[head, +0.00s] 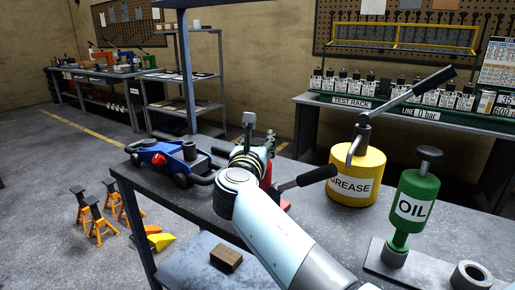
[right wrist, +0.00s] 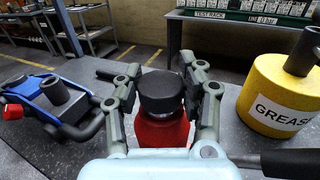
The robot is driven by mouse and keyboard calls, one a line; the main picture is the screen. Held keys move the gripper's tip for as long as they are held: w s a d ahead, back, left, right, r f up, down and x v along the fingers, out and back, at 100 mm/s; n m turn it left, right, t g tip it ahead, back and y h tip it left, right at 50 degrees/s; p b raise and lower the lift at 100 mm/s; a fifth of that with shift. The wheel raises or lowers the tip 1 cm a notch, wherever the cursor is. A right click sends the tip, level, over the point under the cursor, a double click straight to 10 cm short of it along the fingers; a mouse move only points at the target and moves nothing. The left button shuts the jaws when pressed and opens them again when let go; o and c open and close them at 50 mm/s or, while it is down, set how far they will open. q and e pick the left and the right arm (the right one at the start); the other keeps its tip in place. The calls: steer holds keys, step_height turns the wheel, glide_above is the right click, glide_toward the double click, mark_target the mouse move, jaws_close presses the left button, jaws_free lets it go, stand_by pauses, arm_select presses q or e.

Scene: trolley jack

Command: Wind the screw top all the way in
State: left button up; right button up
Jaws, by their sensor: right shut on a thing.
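A red jack (right wrist: 162,131) stands upright on the grey workbench, with a dark round screw top (right wrist: 160,92) above its body. In the right wrist view my right gripper (right wrist: 163,84) has a finger on each side of the screw top and is shut on it. In the head view the right gripper (head: 257,152) and its arm hide most of the jack. Only a bit of red body (head: 266,174) shows there, with a black-gripped handle (head: 307,178) to the right. The thread under the top is not visible. My left gripper is out of view.
A blue trolley jack (head: 172,158) is left of the gripper. A yellow grease can (head: 358,178) with a lever and a green oil can (head: 414,196) stand to the right. A brown block (head: 226,258) lies in front. Orange stands (head: 97,222) are on the floor.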

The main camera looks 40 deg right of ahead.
mark_target(257, 141)
steer(key=m+g+h+b, duration=0.1)
steer(key=m+g+h, duration=0.1)
steer(key=g, duration=0.1)
steer(key=m+g+h+b, duration=0.2)
steer(key=m+g, duration=0.1)
steer(key=g, duration=0.1)
steer(key=shift+w+r, duration=0.1)
steer(key=shift+m+g, duration=0.3)
steer(key=o, duration=1.2)
steer(key=shift+r, duration=0.2)
step_height(257, 141, up, 10)
steer(key=shift+f+b, duration=0.25)
steer(key=shift+b, duration=0.05)
